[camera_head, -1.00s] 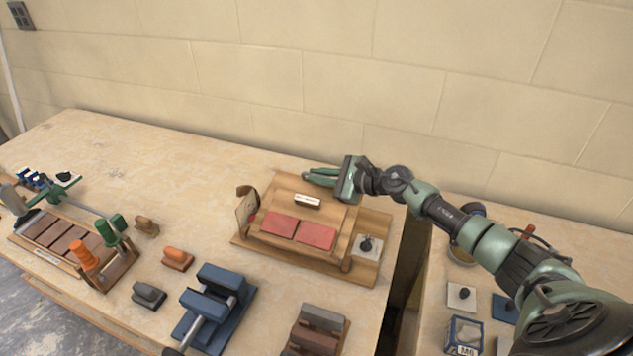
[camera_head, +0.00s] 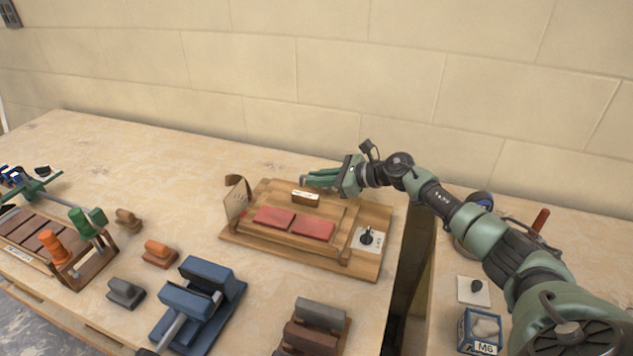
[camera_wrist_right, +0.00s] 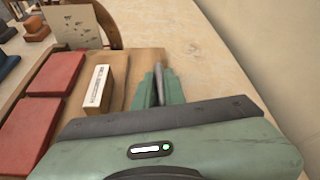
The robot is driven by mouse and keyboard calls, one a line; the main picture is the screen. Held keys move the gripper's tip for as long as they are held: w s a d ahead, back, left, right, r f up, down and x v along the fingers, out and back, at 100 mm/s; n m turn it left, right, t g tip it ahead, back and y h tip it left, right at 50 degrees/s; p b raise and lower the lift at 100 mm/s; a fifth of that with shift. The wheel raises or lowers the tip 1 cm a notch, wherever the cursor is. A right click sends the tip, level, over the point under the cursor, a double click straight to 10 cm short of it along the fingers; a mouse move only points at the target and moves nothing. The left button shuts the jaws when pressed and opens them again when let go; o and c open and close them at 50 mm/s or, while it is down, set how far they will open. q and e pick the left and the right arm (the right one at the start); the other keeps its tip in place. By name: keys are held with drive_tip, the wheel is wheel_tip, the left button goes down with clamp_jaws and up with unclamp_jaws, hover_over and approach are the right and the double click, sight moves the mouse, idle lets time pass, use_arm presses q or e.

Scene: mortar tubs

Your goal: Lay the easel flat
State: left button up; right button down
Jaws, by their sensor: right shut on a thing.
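The wooden easel (camera_head: 277,199) is on the table. Its panel carries two red tiles (camera_head: 294,221) and a small white-labelled block (camera_head: 305,196). The panel lies low over its wooden base (camera_head: 365,268), close to flat; whether it touches the base is hard to tell. My right gripper (camera_head: 309,181) is at the panel's far edge. In the right wrist view its fingers (camera_wrist_right: 160,86) are close together around a thin edge or bar of the easel, mostly hidden by the fingers. My left gripper is not in view.
A card on a curved wooden piece (camera_head: 236,200) stands at the easel's left end. A black knob on a white plate (camera_head: 367,238) is on the base's right. A blue vise (camera_head: 200,300) and several small blocks are in front. The back wall is close behind.

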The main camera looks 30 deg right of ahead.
drive_tip(key=shift+s+f, duration=0.1)
drive_tip(key=shift+f, duration=0.25)
drive_tip(key=c, duration=1.5)
unclamp_jaws()
drive_tip(key=shift+d, duration=0.1)
drive_tip(key=shift+r, duration=0.1)
drive_tip(key=b+v, duration=0.2)
drive_tip(key=v, duration=0.4)
drive_tip(key=shift+s+d, duration=0.3)
drive_tip(key=shift+s+d+r, duration=0.15)
drive_tip(key=shift+s+r, duration=0.05)
drive_tip(key=shift+s, duration=0.1)
drive_tip(key=shift+r, duration=0.1)
